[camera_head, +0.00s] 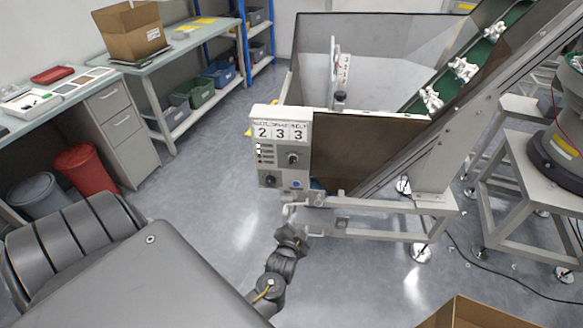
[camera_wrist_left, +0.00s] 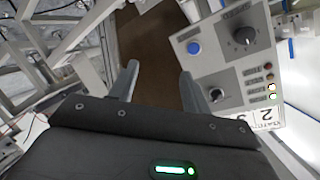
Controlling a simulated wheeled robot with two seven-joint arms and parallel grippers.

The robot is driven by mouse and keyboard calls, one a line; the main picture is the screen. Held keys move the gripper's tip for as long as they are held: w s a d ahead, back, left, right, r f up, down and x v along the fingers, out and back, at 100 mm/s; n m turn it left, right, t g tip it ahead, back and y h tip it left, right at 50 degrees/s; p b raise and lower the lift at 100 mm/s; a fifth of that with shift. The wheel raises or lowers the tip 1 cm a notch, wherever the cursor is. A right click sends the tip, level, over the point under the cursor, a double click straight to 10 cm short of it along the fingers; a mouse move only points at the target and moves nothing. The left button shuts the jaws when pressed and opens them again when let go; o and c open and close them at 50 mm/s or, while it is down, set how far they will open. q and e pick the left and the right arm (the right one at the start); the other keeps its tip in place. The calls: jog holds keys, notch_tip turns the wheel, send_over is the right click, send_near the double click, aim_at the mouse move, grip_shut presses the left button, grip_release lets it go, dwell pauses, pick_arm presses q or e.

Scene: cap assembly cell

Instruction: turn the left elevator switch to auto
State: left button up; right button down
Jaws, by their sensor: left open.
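The elevator control panel (camera_head: 281,166) is a light box with digits 2 3 3, small lamps, two black rotary switches and a blue button (camera_head: 296,184). The lower-left switch (camera_head: 269,180) shows larger in the wrist view (camera_wrist_left: 243,36). The upper-right switch (camera_head: 292,158) is near the gripper's finger in the wrist view (camera_wrist_left: 217,94). The labels are too small to read, so I cannot tell either switch's setting. My left gripper (camera_head: 303,206) is just below the panel; in the wrist view (camera_wrist_left: 158,80) its fingers are apart with nothing between them.
A hopper (camera_head: 365,150) with a brown front adjoins the panel, and a green conveyor (camera_head: 465,75) with white parts rises to the right. A frame leg (camera_head: 378,234) runs beside my gripper. A cardboard box (camera_head: 475,314) is at the lower right. Floor left of the panel is clear.

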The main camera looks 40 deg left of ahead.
aim_at(292, 163)
pick_arm(q)
jog(key=a+r+n+t+y+b, duration=0.15)
jog(key=a+r+y, duration=0.35)
jog(key=r, duration=0.8)
jog(key=shift+h, duration=0.5)
jog(key=p+x, duration=0.1)
jog(key=x, duration=1)
jog(key=shift+w+a+r, duration=0.1)
jog(key=shift+w+a, duration=0.15)
jog(key=shift+w, duration=0.1)
pick_arm(e)
jog(key=shift+a+f, duration=0.1)
jog(key=shift+f, duration=0.3)
pick_arm(q)
jog(key=shift+c, duration=0.5)
jog(key=c, duration=0.9)
